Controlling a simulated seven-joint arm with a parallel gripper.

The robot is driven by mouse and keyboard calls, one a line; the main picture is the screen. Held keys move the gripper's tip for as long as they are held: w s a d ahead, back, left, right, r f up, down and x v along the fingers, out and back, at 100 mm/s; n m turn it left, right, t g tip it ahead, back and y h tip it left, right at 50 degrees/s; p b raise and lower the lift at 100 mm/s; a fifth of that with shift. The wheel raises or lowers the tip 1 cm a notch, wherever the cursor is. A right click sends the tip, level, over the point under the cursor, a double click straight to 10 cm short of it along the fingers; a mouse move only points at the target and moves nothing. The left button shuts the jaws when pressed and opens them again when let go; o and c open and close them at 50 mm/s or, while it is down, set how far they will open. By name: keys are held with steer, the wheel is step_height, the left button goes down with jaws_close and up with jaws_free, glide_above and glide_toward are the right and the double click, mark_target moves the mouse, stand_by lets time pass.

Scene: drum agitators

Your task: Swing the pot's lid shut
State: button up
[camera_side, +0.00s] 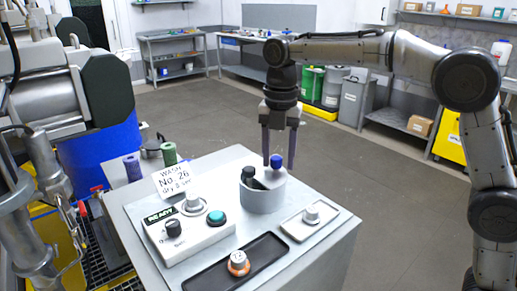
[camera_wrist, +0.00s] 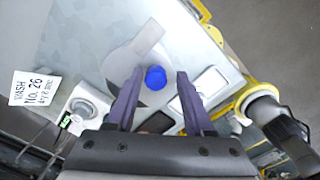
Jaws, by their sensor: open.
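The pot (camera_side: 262,200) is a short grey cylinder on top of the grey cabinet. A dark gap shows at its top in the side view, so its lid (camera_side: 270,176) does not look fully shut; how far it stands open I cannot tell. A blue knob (camera_side: 276,161) stands up at the pot's top, and it also shows in the wrist view (camera_wrist: 156,78). Contact with the knob is not clear.
A control box (camera_side: 190,228) with a teal button and black knob stands left of the pot. A black tray (camera_side: 237,265) and a small pale tray (camera_side: 310,222) lie in front and to the right. A sign reading No. 26 (camera_side: 171,180) stands behind the box.

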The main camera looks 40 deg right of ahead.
mark_target(278, 157)
steer(key=shift+a+r, duration=0.1)
steer(key=shift+r, duration=2.6)
steer(key=s+d+r+m+t, duration=0.2)
steer(key=s+d+r+m, duration=0.1)
steer(key=s, duration=0.5)
steer(key=s+d+r+m+t, duration=0.1)
steer(key=s+d+r+m, duration=0.25)
steer(key=s, duration=0.45)
steer(key=s+d+f+m+t, duration=0.1)
steer(key=s+f+m, duration=0.4)
steer(key=f+m, duration=0.3)
steer(key=s+d+f+m+t, duration=0.1)
steer(key=s+f+m, duration=0.5)
steer(key=m, duration=0.5)
steer(key=shift+s+f+t, duration=0.3)
steer(key=shift+f, duration=0.55)
